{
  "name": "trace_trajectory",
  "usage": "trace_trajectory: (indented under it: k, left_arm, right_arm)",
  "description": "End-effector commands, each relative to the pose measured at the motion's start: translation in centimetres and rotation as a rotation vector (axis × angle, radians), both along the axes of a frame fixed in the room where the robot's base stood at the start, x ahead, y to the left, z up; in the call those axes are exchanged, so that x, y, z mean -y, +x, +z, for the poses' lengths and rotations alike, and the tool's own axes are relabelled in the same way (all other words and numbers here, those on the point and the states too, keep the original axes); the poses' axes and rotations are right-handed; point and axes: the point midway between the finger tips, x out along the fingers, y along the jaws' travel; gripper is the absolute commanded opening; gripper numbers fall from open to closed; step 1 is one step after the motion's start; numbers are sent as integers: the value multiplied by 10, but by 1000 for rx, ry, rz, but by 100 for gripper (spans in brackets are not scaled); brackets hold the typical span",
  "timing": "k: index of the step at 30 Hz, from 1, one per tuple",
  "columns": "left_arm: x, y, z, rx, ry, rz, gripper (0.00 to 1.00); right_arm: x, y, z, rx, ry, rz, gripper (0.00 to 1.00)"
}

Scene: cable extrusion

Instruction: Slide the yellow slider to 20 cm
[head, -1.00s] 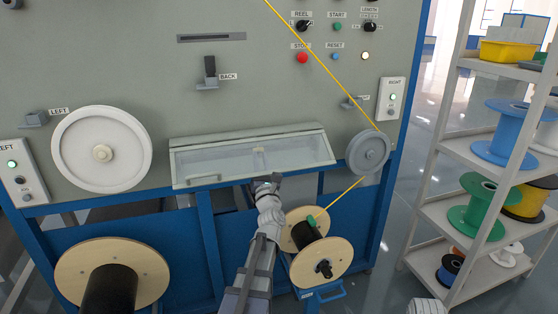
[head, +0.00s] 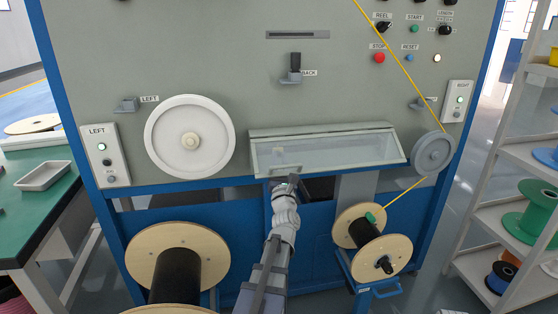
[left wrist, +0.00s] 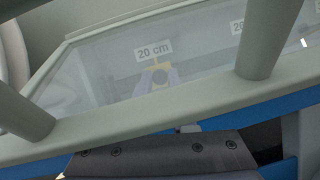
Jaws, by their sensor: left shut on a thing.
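The yellow slider (left wrist: 162,67) shows faintly through the clear cover in the left wrist view, directly below the "20 cm" label (left wrist: 153,49). A dark round part sits on its near side. In the head view I cannot make the slider out. The clear cover (head: 325,150) looks shut. My left gripper (head: 289,180) is at the cover's lower left edge, shut on what appears to be its handle, which it mostly hides. The gripper's dark body (left wrist: 160,158) fills the bottom of the wrist view. My right gripper is not in view.
A white wheel (head: 190,137) is left of the cover, a grey pulley (head: 433,153) right of it. A yellow cable (head: 398,70) runs over the pulley to a lower reel (head: 385,258). A large spool (head: 205,250) stands below left. A shelf (head: 505,150) is at right.

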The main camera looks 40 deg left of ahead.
Motion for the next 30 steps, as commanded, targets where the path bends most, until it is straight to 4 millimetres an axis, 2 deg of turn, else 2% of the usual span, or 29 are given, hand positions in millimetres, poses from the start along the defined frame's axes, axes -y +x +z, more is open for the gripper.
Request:
trace_trajectory:
  k: [7,8,15,25,30]
  left_arm:
    - [-1,1,1,1,3,2,0]
    - [-1,1,1,1,3,2,26]
    - [-1,0,1,0,2,2,54]
    - [-1,0,0,1,1,2,54]
    - [6,-7,-5,0,1,1,54]
  right_arm:
    - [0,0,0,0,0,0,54]
    - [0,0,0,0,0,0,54]
    - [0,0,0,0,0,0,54]
    - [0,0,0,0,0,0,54]
    - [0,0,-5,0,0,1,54]
